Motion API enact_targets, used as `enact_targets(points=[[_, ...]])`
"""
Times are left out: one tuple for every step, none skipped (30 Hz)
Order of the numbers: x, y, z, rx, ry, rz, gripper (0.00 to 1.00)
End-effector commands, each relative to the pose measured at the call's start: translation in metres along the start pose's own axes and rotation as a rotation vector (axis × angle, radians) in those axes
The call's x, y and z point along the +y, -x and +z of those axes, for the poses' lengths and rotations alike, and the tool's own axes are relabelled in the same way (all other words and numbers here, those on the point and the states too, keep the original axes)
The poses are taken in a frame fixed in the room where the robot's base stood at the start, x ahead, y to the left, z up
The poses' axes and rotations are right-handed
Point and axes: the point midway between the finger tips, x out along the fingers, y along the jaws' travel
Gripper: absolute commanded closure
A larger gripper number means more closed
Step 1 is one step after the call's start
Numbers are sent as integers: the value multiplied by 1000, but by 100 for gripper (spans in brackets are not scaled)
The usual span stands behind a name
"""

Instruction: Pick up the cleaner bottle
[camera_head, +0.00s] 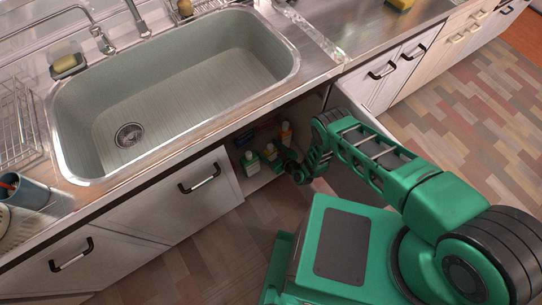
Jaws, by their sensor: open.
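Several small bottles stand in the open cabinet under the sink. A white bottle with a green label (251,164) is at the front left. Another small bottle (270,153) stands just right of it, beside my gripper. A bottle with an orange label (285,133) is farther back. I cannot tell which one is the cleaner bottle. My gripper (287,160) is at the cabinet opening, just right of the bottles. It is open; its fingers are small and dark here, and I see nothing held between them. My arm hides the right part of the cabinet.
The metal sink (200,85) and its counter overhang the cabinet. A closed cabinet door (150,215) borders the opening on the left. An open door (352,180) is on the right, partly behind my arm. Wooden floor (215,265) is free in front.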

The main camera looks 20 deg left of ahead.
Motion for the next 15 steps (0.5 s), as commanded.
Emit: enact_targets(points=[[0,-7,-1,3,-1,1,30],[0,-10,0,3,0,0,30],[0,-14,-1,3,-1,0,30],[0,-17,0,2,-1,0,30],[0,-19,0,1,0,0,30],[0,-21,0,0,0,0,30],[0,-22,0,0,0,0,30],[0,-23,0,0,-1,0,30],[0,-23,0,0,-1,0,30],[0,-23,0,0,-1,0,30],[0,-23,0,0,-1,0,30],[0,-23,0,0,-1,0,30],[0,-23,0,0,-1,0,30],[0,-23,0,0,-1,0,30],[0,-23,0,0,0,0,34]])
